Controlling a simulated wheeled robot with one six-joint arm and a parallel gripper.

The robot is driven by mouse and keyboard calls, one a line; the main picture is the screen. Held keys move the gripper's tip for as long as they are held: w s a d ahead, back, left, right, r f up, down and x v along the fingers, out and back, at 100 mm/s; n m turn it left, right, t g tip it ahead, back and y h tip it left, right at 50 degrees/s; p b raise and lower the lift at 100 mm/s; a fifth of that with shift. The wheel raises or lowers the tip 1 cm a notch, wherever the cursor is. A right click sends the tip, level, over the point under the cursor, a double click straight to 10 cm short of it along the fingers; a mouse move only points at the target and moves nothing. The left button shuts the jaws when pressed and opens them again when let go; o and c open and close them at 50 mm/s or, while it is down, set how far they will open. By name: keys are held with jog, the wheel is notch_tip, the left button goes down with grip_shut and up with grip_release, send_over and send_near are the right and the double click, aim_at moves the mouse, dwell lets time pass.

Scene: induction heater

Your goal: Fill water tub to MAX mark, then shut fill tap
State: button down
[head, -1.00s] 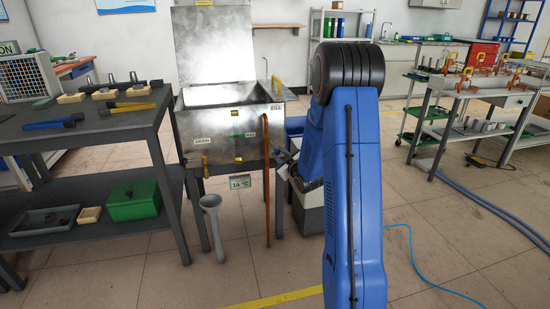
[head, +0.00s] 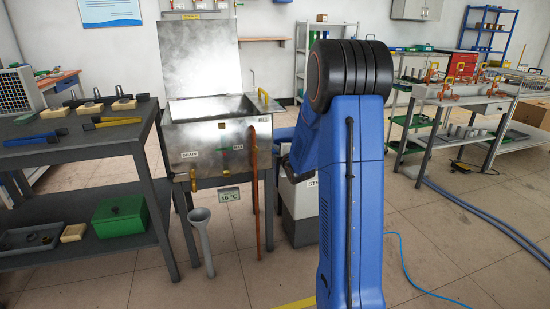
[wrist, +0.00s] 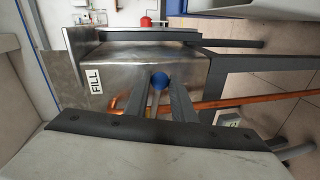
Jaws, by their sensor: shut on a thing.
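The metal water tub (head: 208,139) stands centre-left with its lid (head: 201,58) raised. Its front has a DRAIN label (head: 189,155), a small label at right too small to read, and a brass drain tap (head: 194,180). The water level inside cannot be seen. In the wrist view, a FILL label (wrist: 95,80) is on the tub's side, left of a round blue knob (wrist: 159,80). My gripper (wrist: 160,86) is shut on this blue knob at its fingertips. In the head view my blue arm hides the gripper.
A copper pipe (head: 254,190) runs down the tub's right side. A display reading 10 °C (head: 229,196) hangs below, near a grey funnel-topped pipe (head: 201,240). A dark bench (head: 75,142) with tools stands left. Grey hoses (head: 480,225) lie on the floor at right.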

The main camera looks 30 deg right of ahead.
jog(key=shift+r+n+h, duration=0.3)
jog(key=shift+r+n, duration=0.4)
jog(key=c, duration=1.5)
grip_release()
jog(key=shift+r, duration=0.1)
jog(key=v, duration=1.7)
jog(key=shift+s+a+r, duration=0.1)
jog(key=shift+s+r, duration=0.05)
jog(key=shift+r, duration=0.05)
